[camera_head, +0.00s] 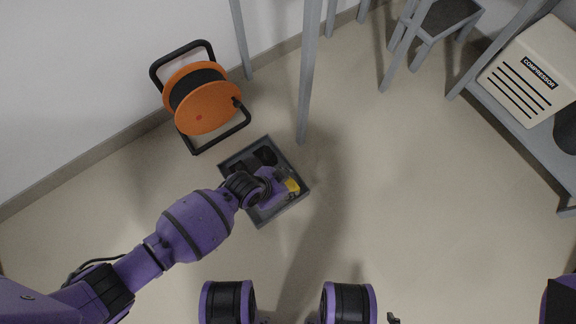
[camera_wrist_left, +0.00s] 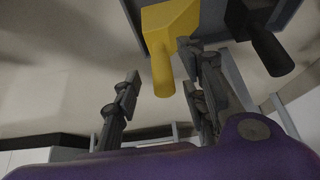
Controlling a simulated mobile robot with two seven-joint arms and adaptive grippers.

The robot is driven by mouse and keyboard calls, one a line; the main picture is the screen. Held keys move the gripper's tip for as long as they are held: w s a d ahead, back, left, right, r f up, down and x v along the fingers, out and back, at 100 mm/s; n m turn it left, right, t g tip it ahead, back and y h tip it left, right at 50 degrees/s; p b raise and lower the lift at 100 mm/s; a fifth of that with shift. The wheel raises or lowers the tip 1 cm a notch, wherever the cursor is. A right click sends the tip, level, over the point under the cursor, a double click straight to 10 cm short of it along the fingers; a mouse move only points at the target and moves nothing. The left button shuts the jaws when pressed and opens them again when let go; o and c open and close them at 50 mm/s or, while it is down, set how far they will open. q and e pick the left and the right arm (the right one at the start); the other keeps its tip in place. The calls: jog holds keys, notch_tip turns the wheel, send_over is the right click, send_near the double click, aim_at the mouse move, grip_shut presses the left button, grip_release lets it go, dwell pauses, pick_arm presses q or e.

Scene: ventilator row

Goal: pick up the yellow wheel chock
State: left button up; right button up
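The yellow wheel chock (camera_head: 292,185) lies at the right side of a grey tray (camera_head: 303,196) on the floor, partly covered by my left gripper (camera_head: 277,190). In the left wrist view the yellow chock (camera_wrist_left: 168,28) is at the top, its stubby handle pointing down. My left gripper (camera_wrist_left: 159,66) is open there, with its fingers apart on either side of the handle. I see no clear contact. A black chock-like piece (camera_wrist_left: 263,45) with a similar handle is to the right. A small dark part at the bottom edge of the head view may be my right gripper's tip.
An orange cable reel (camera_head: 207,107) on a black frame stands just behind the tray. A grey table leg (camera_head: 308,75) comes down close to the tray's back right. A compressor (camera_head: 530,75) sits on a low grey stand at the right. The middle floor is clear.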

pick_arm(q)
jog(key=b+x, duration=0.1)
jog(key=x, duration=0.2)
jog(key=shift+f+b, duration=0.1)
jog(key=shift+b, duration=0.2)
jog(key=shift+w+d+f, duration=0.1)
jog(key=shift+w+f, duration=0.05)
jog(key=shift+f, duration=0.1)
jog(key=shift+r, duration=0.15)
jog(key=c, duration=0.4)
grip_shut()
pick_arm(e)
jog(key=shift+f, duration=1.1)
